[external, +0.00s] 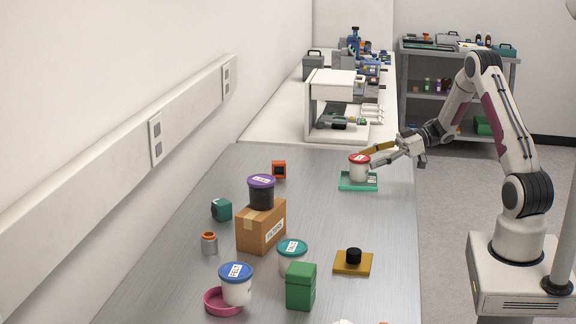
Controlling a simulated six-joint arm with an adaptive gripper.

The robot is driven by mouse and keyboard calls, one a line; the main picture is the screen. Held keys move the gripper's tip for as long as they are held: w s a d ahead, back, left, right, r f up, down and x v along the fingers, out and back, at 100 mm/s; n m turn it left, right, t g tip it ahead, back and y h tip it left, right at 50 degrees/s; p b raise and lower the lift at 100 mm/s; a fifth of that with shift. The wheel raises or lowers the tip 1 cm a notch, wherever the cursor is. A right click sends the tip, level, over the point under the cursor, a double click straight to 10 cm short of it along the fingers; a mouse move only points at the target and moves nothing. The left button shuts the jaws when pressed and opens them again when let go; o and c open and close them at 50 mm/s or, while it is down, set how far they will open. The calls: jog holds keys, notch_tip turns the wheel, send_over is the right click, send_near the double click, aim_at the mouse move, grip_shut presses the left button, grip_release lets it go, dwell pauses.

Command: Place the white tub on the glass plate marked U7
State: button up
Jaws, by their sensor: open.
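A white tub with a red lid (359,171) stands upright on a flat teal-green plate (346,186) near the table's right edge. A small pale label shows at the plate's right side, too small to read, so I cannot tell whether it says U7. My gripper (367,157) is open, its fingers reaching in from the right at the tub's lid. I cannot tell whether they touch it. Another white tub with a blue lid (237,291) stands at the front by a pink ring-shaped dish (212,304). A tub with a teal lid (291,262) is partly hidden by a green block.
A purple-lidded dark tub (261,196) stands on a cardboard box (258,233). A green block (301,288), a yellow plate with a black knob (353,264) and small parts stand about. A white instrument (335,100) stands behind.

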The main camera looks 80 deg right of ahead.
jog(key=v, duration=0.7)
jog(key=shift+s, duration=0.3)
jog(key=shift+d+r, duration=0.1)
jog(key=shift+r, duration=0.05)
jog(key=w+r+h, duration=0.4)
jog(key=w+r, duration=0.2)
jog(key=w, duration=0.3)
jog(key=w+a+r+m+g+h, duration=0.1)
jog(key=w+a+r+m+h, duration=0.1)
jog(key=a+r+h, duration=0.35)
jog(key=w+a+r+m+h, duration=0.1)
jog(key=w+a+r+h, duration=0.15)
jog(key=r, duration=0.55)
jog(key=s+a+f+g+y, duration=0.2)
jog(key=s+a+f, duration=0.1)
jog(key=s+a, duration=0.6)
jog(key=s+a+f+m+g+y, duration=0.1)
jog(key=s+a+f+g+y, duration=0.1)
jog(key=s+a, duration=0.7)
jog(key=s+a+f+g+y, duration=0.2)
jog(key=s+a, duration=0.7)
jog(key=a, duration=0.5)
jog(key=shift+f+g+y, duration=0.3)
jog(key=shift+f+g, duration=0.2)
jog(key=shift+f, duration=0.35)
